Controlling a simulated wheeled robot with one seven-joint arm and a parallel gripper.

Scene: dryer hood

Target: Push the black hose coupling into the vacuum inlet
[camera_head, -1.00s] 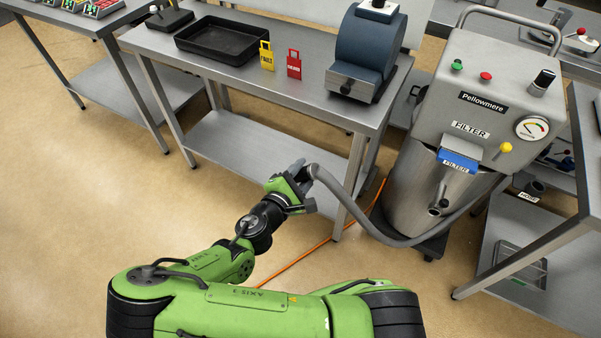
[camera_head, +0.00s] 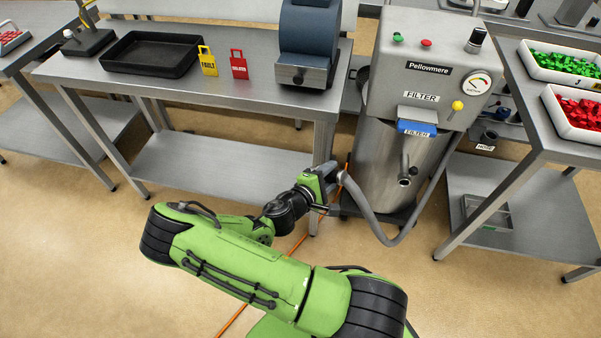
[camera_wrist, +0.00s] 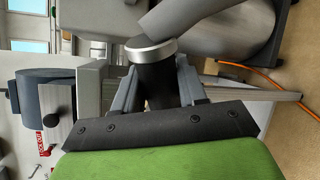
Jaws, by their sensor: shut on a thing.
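The black hose coupling (camera_wrist: 157,88) is between the two fingers of my gripper (camera_wrist: 156,82) in the wrist view, with a silver ring and the grey hose beyond it. In the head view my gripper (camera_head: 328,180) is shut, left of the vacuum (camera_head: 390,135) and low in front of the bench leg. The coupling is mostly hidden there. The grey hose (camera_head: 372,222) loops from my gripper under the drum and up its right side. A short metal pipe stub (camera_head: 406,176), which looks like the inlet, sticks out from the drum front, to the right of my gripper and apart from it.
A steel bench (camera_head: 240,120) with a black tray (camera_head: 150,55), tags and a blue-grey machine (camera_head: 308,40) stands left of the vacuum. Another table (camera_head: 530,125) with red and green bins is at right. An orange cable (camera_head: 290,250) crosses the open floor.

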